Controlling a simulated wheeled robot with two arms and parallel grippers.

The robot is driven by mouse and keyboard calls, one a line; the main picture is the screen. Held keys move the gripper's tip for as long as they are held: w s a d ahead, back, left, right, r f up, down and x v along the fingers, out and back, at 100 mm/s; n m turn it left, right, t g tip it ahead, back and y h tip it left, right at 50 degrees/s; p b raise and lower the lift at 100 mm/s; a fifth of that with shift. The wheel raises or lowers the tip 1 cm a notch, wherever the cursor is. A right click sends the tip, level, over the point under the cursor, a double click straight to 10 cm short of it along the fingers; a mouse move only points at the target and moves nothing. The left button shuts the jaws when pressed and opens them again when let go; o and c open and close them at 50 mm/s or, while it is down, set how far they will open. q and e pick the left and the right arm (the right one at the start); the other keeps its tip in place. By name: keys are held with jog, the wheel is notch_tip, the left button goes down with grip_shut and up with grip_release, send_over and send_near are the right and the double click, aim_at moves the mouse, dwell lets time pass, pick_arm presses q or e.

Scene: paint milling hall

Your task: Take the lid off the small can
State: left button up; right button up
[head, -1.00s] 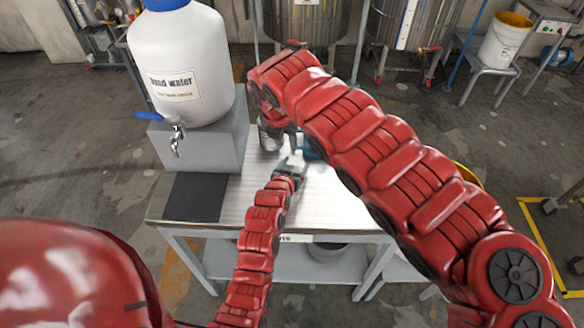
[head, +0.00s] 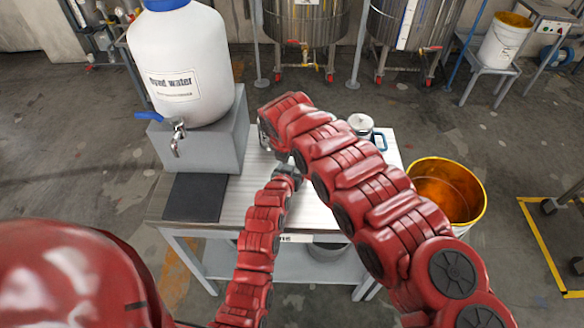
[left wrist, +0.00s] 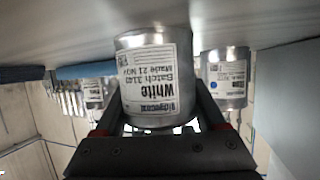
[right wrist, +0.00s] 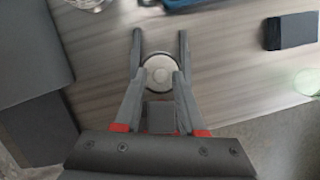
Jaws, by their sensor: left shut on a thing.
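The small can (left wrist: 158,85) is silver with a white label reading "White"; it appears upside down in the left wrist view. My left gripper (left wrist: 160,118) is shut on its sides. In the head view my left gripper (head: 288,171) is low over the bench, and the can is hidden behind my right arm. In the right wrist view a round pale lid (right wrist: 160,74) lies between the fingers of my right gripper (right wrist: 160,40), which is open. I cannot tell whether the fingers touch the lid. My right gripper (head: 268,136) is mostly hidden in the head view.
The bench (head: 235,212) carries a large water container (head: 182,60) on a grey block, a dark mat (head: 195,197) and a lidded metal vessel (head: 361,123). Another labelled can (left wrist: 226,78) stands beside the held one. An orange-lined bucket (head: 480,212) is right of the bench.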

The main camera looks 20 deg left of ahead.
jog(key=shift+w+d+f, duration=0.1)
jog(key=shift+f, duration=0.1)
grip_shut()
pick_arm(q)
jog(key=o, duration=1.3)
pick_arm(e)
notch_tip(320, 180, up, 15)
dwell(0.4)
